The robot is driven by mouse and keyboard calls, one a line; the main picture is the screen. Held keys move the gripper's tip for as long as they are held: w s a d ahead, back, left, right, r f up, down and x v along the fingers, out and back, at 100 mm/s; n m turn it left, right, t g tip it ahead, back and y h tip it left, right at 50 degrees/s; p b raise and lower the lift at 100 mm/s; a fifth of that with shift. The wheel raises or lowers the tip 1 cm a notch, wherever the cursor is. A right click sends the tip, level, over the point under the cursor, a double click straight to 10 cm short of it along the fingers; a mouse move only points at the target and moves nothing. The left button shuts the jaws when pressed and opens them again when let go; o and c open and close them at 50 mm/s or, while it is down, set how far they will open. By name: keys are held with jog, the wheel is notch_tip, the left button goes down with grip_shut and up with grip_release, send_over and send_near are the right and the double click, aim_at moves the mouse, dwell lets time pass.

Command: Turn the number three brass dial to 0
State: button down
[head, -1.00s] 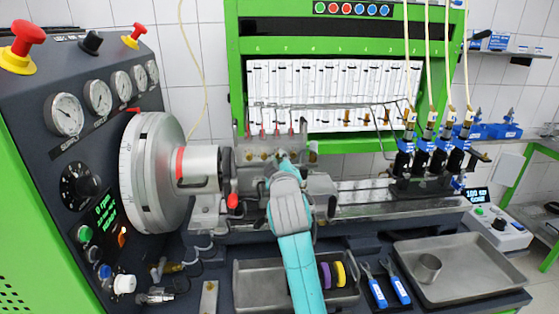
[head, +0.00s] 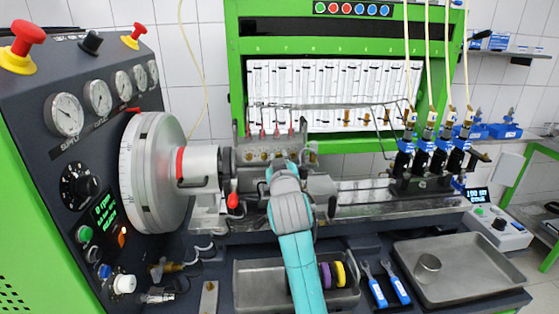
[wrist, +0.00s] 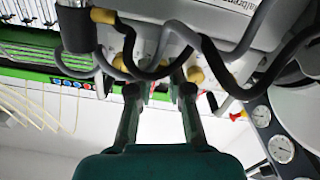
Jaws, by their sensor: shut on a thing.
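The pump (head: 272,143) is a grey block behind my arm in the head view, with a row of small brass dials (head: 251,155) on its front. My gripper (head: 284,163) reaches to the right part of this row and hides what it holds there. In the wrist view, brass dials show at the upper left (wrist: 103,15) and just right of the fingers (wrist: 195,75). My gripper's two fingers (wrist: 160,90) reach in among them, shut on a brass dial (wrist: 160,70) largely hidden by hoses and fingertips. Its number and pointer setting cannot be read.
Dark and grey hoses (wrist: 165,45) run close around the fingertips. A large grey drum (head: 155,173) stands left of the pump. Blue-and-black injectors (head: 425,160) stand at right. Metal trays (head: 455,268) and wrenches (head: 388,283) lie in front.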

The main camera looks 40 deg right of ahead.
jog(key=m, duration=1.1)
jog(key=shift+m, duration=0.3)
dwell(0.4)
jog(key=c, duration=1.1)
grip_release()
jog(key=v, duration=1.2)
jog(key=shift+s+d, duration=0.1)
